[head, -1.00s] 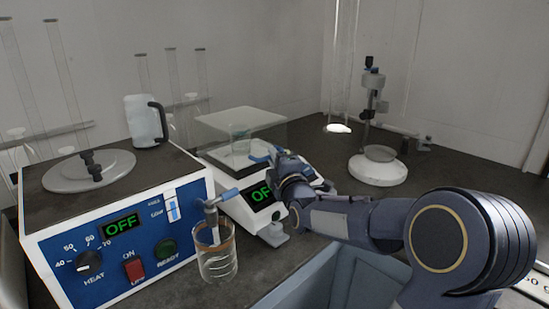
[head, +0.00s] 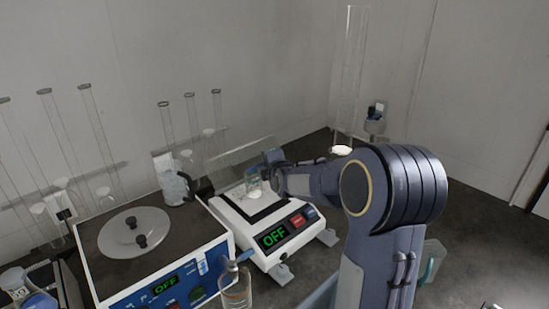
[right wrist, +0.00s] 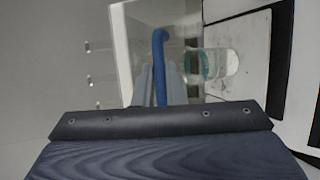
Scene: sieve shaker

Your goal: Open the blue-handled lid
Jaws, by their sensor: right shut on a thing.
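The clear lid (head: 232,155) stands tilted up above the white balance (head: 275,232). Its blue handle shows in the right wrist view (right wrist: 160,60), between the finger pads. My right gripper (head: 270,170) is shut on that handle; in the head view the arm partly hides this spot. A small glass beaker (head: 254,188) sits on the balance under the lid, and it also shows in the right wrist view (right wrist: 195,63). My left gripper is out of view.
A blue-fronted heater box (head: 165,268) with a round grey cover stands left of the balance. A glass with a blue-handled tap (head: 236,290) stands in front. Tall glass tubes (head: 165,130) line the wall behind.

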